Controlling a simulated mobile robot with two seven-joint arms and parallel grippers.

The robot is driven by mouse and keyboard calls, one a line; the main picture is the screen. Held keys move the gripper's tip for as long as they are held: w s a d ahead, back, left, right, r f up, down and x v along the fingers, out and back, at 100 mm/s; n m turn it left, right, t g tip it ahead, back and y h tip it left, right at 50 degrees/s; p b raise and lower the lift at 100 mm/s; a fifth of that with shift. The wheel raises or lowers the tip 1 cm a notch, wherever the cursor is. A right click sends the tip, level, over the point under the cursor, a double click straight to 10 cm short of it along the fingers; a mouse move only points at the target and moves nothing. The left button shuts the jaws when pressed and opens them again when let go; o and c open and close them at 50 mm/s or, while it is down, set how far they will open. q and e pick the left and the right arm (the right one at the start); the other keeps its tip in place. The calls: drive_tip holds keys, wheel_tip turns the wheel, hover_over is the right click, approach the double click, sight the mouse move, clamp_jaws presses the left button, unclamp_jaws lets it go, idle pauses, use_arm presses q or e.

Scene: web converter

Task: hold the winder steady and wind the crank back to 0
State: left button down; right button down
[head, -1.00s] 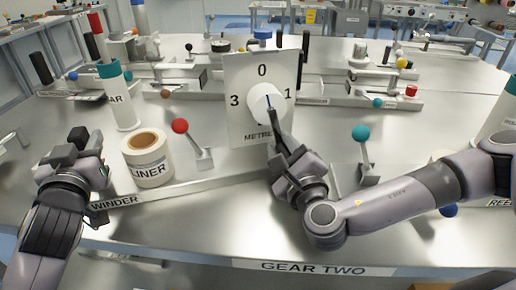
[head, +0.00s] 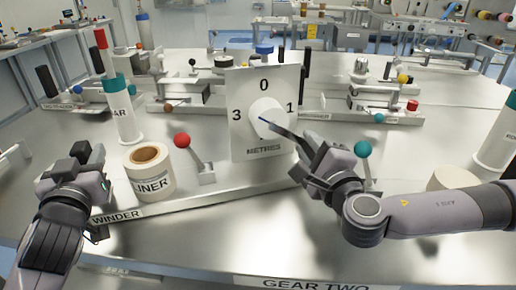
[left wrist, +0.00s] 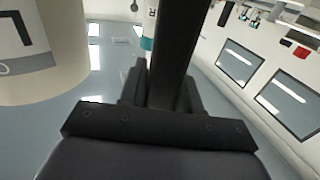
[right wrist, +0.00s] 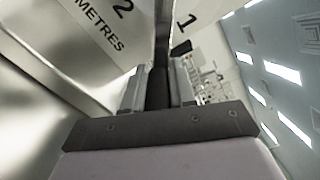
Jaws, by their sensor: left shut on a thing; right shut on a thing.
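The winder base (head: 225,187) carries an upright dial plate (head: 240,135) showing 0, 3 and 1, with METRES beneath. The figure 2 shows in the right wrist view. A white hub (head: 265,118) with a blue mark sits on the dial. The dark crank (head: 283,133) slants from the hub down to the right, below the 1. My right gripper (head: 306,152) is shut on the crank; a dark bar lies between its fingers in the right wrist view (right wrist: 160,75). My left gripper (head: 78,165) is shut on a dark upright grip (head: 80,150) at the winder's left end.
A teal-knobbed lever (head: 362,149) is just right of my right gripper. A teal-and-white cylinder (head: 119,105) stands behind the roll. Other bench fixtures stand farther back.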

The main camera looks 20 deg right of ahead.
drive_tip(key=shift+d+r+n, duration=0.15)
drive_tip(key=shift+r+n, duration=0.25)
drive_tip(key=shift+r, duration=0.25)
idle(0.3)
drive_tip(key=c, duration=0.9)
unclamp_jaws()
drive_tip(key=shift+f, duration=0.1)
drive_tip(key=shift+f, duration=0.15)
drive_tip(key=shift+s, duration=3.8)
